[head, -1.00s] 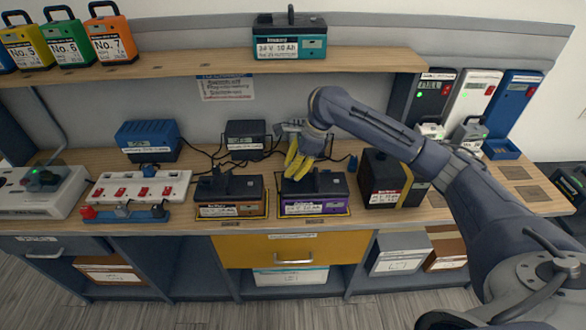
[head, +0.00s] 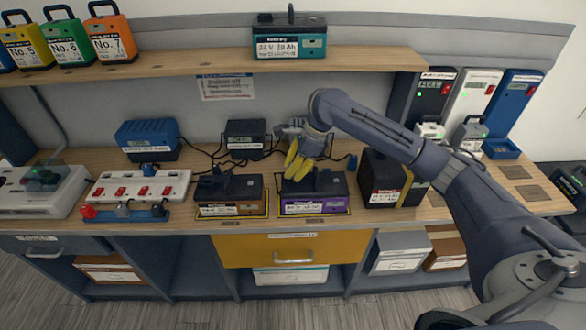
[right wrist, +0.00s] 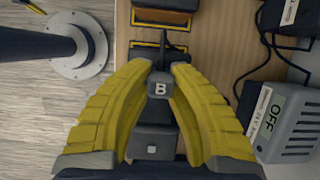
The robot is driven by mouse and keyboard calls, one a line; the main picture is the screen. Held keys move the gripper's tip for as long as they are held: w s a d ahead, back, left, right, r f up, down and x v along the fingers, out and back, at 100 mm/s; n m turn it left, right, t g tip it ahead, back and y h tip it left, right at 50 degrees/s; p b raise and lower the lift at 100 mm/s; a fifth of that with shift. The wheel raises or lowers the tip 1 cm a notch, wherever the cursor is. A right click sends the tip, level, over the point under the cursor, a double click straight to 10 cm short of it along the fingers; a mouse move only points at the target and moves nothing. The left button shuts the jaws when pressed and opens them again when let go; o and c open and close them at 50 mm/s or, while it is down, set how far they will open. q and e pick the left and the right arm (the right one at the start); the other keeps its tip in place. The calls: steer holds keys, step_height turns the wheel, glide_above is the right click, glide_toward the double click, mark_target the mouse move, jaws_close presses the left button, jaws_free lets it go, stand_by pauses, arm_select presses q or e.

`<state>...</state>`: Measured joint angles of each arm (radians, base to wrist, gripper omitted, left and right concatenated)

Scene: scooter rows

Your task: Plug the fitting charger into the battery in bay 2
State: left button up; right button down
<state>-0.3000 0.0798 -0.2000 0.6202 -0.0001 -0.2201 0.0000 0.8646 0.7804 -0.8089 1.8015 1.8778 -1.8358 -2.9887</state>
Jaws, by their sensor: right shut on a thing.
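My right gripper (head: 298,168) is shut on a dark plug marked B (right wrist: 160,88), which shows between the yellow fingers in the right wrist view. In the head view the fingers point down at the purple-fronted battery (head: 312,207), which sits inside a yellow outline at the middle of the bench. The plug is over or at the top of this battery; whether it touches or is seated cannot be told. An orange-brown battery (head: 228,210) sits in the outline to the left. Bay numbers are not legible. My left gripper is not in view.
A grey charger reading OFF (right wrist: 290,125) stands beside the gripper. A black charger (head: 245,137) and a blue charger (head: 148,140) stand along the back, with loose cables between. A dark battery with a yellow strap (head: 390,182) is close on the right. A shelf (head: 200,70) overhangs behind.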

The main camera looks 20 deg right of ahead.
steer(key=shift+f, duration=0.65)
steer(key=c, duration=1.2)
jaws_free()
steer(key=v, duration=1.2)
